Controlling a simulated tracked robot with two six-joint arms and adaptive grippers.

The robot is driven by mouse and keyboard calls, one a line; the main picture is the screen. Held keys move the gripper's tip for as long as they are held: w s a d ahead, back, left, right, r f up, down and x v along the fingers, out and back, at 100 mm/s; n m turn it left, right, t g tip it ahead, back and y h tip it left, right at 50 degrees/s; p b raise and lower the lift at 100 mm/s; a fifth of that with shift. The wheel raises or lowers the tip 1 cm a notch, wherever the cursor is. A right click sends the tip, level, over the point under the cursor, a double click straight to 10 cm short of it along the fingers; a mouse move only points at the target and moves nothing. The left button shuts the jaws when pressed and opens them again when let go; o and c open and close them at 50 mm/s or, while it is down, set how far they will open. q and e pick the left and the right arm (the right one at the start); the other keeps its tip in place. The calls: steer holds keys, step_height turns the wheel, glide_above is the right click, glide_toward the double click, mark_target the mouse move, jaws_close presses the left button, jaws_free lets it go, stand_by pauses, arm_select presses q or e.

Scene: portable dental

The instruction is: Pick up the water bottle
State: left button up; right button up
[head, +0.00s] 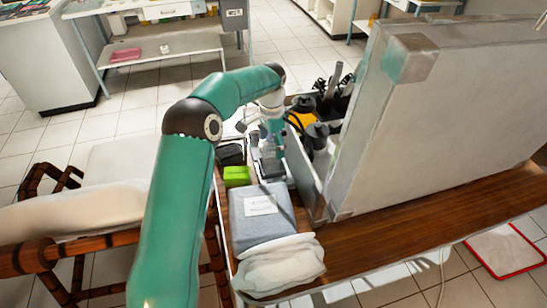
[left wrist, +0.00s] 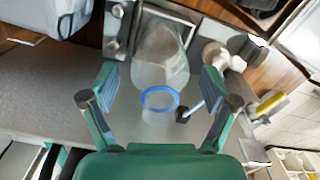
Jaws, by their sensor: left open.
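The water bottle (left wrist: 160,62) shows in the left wrist view as a pale, translucent bottle with a blue ring (left wrist: 159,99) on it. It stands between the spread fingers of my left gripper (left wrist: 160,78), with a gap to each finger. In the head view my left gripper (head: 270,142) points down over the narrow strip beside the large grey case. There the gripper and wrist cover the bottle, and I cannot make it out clearly. My left gripper is open and empty. My right gripper is in neither view.
The large grey case (head: 440,115) stands close to the right of my left gripper. A green box (head: 237,176), a grey-blue packet (head: 262,217) and a white bag (head: 280,268) lie nearer on the wooden table (head: 400,222). Dark tools and canisters (head: 317,137) stand just behind.

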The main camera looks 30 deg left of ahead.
arm_select(q)
steer(key=c, duration=1.2)
steer(key=shift+c, duration=0.2)
steer(key=shift+r, duration=0.15)
